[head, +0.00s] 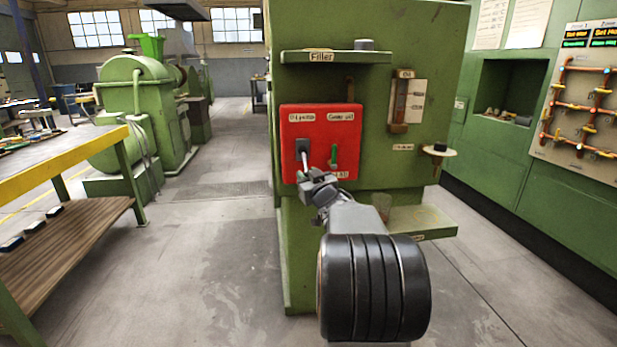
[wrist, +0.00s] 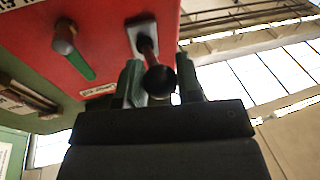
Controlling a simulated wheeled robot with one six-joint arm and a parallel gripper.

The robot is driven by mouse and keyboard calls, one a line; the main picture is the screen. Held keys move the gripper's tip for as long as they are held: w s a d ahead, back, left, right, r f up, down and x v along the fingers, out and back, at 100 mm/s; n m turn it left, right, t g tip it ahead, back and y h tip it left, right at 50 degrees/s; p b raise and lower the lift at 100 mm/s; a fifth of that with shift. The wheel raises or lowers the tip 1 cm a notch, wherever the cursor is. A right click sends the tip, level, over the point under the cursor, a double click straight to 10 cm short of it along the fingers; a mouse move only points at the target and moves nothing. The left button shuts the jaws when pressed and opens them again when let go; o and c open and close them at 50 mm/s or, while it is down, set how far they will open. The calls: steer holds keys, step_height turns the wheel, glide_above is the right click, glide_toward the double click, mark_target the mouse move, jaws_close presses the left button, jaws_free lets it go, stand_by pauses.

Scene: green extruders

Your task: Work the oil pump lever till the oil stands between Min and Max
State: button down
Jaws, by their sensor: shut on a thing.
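The oil pump lever (head: 305,157) sticks out of a dark slot plate on the left half of the red panel (head: 318,117), on the green machine. In the wrist view the lever's dark round knob (wrist: 160,82) sits between the two fingers. My gripper (head: 316,180) is shut on the lever, in front of the panel. It also shows in the wrist view (wrist: 160,88). The oil gauge (head: 400,103), an upright brown-framed glass with a pale marked plate, is right of the panel; its oil level and marks are too small to read.
A green-handled lever (head: 334,157) sits close to the right of the gripped one on the same panel. A filler shelf (head: 335,57) juts out above.

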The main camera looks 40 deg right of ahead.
steer(key=shift+f, duration=0.15)
steer(key=c, duration=1)
jaws_free()
steer(key=shift+w, duration=0.1)
steer(key=shift+o, duration=1.1)
steer(key=p+v, duration=0.3)
steer(key=v, duration=1.1)
steer(key=shift+d, duration=0.1)
